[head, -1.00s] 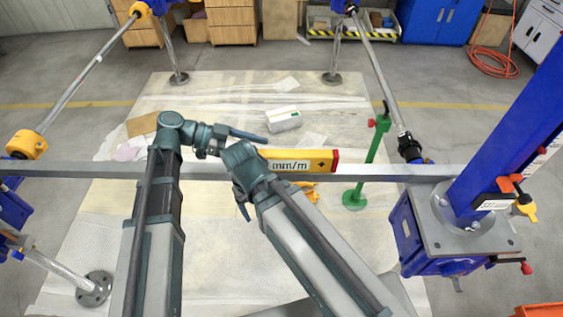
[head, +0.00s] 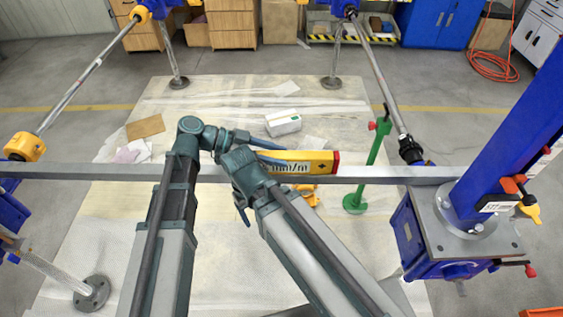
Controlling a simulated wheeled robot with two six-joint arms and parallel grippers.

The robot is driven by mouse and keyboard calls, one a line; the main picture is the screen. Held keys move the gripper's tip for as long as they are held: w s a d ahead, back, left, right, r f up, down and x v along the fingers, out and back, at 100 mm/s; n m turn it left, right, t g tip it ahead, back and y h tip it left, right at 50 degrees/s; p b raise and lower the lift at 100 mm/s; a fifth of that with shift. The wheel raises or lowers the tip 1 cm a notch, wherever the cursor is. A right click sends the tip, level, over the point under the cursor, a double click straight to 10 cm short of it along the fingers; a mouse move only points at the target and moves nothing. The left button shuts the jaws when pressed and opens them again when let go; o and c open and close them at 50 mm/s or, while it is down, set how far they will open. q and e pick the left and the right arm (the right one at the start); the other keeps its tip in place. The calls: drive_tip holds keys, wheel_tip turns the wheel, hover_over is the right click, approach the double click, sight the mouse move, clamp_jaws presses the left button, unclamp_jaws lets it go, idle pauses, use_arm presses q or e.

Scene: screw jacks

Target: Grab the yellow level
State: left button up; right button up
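The yellow level (head: 316,157), with a red end cap and "mm/m" lettering, rests on the long grey beam (head: 390,174). Its left end is partly hidden behind my arms. My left gripper (head: 276,153) reaches in from the left, just beside the level's left end. Its dark blue fingers look apart, one higher than the other; I see no grip on the level. My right arm's wrist (head: 243,165) is in front of the level's left end and hides part of the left gripper. The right gripper's fingers cannot be made out.
A blue column (head: 505,135) on a grey plate stands at the right. A white box (head: 283,123) and brown cardboard (head: 145,127) lie on the floor mat behind. Something orange (head: 307,193) is below the level.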

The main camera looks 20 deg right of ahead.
use_arm(q)
clamp_jaws()
idle(1.1)
